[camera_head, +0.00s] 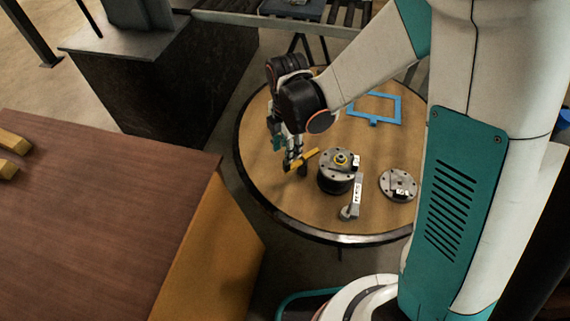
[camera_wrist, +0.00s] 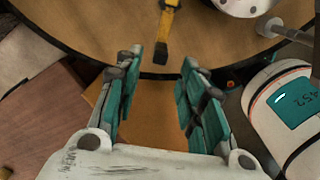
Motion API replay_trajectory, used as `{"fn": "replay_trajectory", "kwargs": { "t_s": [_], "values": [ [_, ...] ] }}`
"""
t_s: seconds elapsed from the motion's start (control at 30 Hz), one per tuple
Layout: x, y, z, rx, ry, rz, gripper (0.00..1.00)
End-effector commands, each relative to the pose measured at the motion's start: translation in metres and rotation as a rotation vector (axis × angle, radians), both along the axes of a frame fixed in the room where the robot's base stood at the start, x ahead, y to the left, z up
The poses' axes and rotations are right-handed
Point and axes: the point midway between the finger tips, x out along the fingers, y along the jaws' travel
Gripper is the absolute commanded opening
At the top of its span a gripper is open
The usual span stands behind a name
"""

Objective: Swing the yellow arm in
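The yellow arm (camera_head: 304,158) is a short bar on the round table, sticking out to the left of a dark cylindrical unit with a metal top (camera_head: 339,168). My gripper (camera_head: 293,164) points down at the arm's outer end in the head view. In the wrist view, my gripper (camera_wrist: 160,68) has its teal fingers spread with nothing between them.
The round table (camera_head: 262,150) also carries a blue frame (camera_head: 376,108), a flanged metal disc (camera_head: 398,185) and a grey lever part (camera_head: 353,198). A brown-topped bench (camera_head: 110,215) stands at the left, near the table's edge. A dark block (camera_head: 165,80) stands behind.

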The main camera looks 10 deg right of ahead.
Motion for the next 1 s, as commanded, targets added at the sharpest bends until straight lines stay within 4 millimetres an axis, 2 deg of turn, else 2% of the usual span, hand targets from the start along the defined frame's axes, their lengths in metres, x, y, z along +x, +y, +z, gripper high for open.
{"fn": "replay_trajectory", "kwargs": {
  "t_s": [0.03,0.2,0.4,0.57,0.83,0.87,1.0],
  "values": [
    [0.0,0.0,-0.014,0.0,0.0,0.0,0.37],
    [0.0,0.0,-0.045,0.0,0.0,0.001,0.37],
    [0.0,0.0,-0.069,0.0,0.0,0.001,0.37],
    [0.0,0.0,-0.076,0.0,0.0,0.001,0.37],
    [0.0,0.0,-0.076,0.0,0.0,0.001,0.37],
    [0.0,0.0,-0.076,0.0,0.0,0.001,0.32],
    [0.0,0.0,-0.076,0.0,0.0,0.001,0.0]
  ]
}}
